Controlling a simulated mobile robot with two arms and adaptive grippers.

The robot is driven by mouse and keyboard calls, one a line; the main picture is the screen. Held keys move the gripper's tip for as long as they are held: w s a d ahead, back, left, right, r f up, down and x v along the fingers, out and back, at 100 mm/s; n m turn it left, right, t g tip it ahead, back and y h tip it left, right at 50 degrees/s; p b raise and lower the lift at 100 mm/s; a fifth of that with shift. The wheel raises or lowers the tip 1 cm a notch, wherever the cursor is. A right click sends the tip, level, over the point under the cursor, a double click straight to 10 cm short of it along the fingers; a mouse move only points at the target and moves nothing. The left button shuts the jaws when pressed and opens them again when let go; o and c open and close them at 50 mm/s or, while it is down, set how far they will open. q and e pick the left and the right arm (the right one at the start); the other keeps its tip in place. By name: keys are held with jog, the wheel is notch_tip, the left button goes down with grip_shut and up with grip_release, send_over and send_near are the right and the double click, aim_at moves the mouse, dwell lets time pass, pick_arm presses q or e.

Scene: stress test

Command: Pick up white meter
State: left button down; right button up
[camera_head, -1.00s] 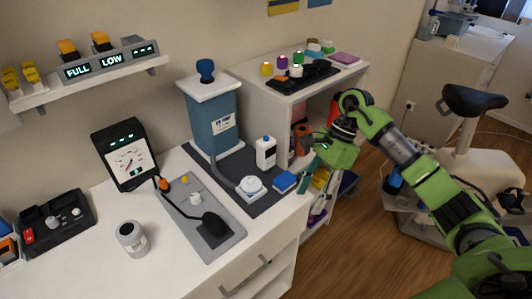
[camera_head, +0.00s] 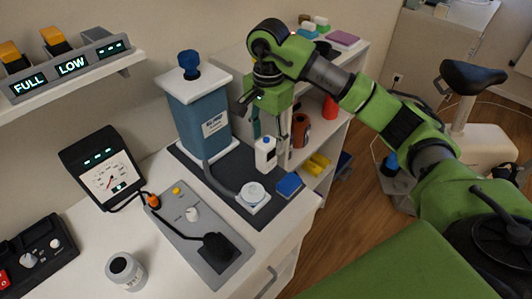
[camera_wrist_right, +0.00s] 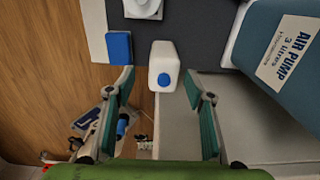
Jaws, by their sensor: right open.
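A white bottle with a blue cap (camera_head: 265,153) stands on the dark mat at the counter's right. It also shows in the right wrist view (camera_wrist_right: 161,60). My right gripper (camera_head: 269,125) is above it, pointing down. In the right wrist view the open green fingers (camera_wrist_right: 158,77) lie on either side of the bottle, with nothing held. A black-framed gauge with a white dial (camera_head: 104,178) stands at the left of the counter. A low white device with a round top (camera_head: 254,195) lies on the mat. Which one is the white meter is unclear. My left gripper is not in view.
The blue air pump (camera_head: 200,118) stands behind and left of the bottle. A blue block (camera_head: 289,185) lies in front of it. An open shelf unit (camera_head: 345,62) is close on the right. A grey panel with a black pad (camera_head: 215,247) and a white jar (camera_head: 125,271) are nearer.

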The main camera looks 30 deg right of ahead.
aim_at(266, 158)
jog(key=f, duration=0.2)
jog(key=shift+w+f, duration=0.25)
jog(key=shift+f, duration=0.05)
jog(key=shift+s+f+p, duration=0.15)
jog(key=shift+f+p, duration=0.6)
jog(key=shift+f, duration=0.1)
notch_tip(266, 158, down, 3)
jog(key=shift+a+f+p, duration=0.1)
jog(key=shift+f+p, duration=0.1)
jog(key=shift+p, duration=0.45)
jog(key=shift+f, duration=0.25)
jog(key=c, duration=1.3)
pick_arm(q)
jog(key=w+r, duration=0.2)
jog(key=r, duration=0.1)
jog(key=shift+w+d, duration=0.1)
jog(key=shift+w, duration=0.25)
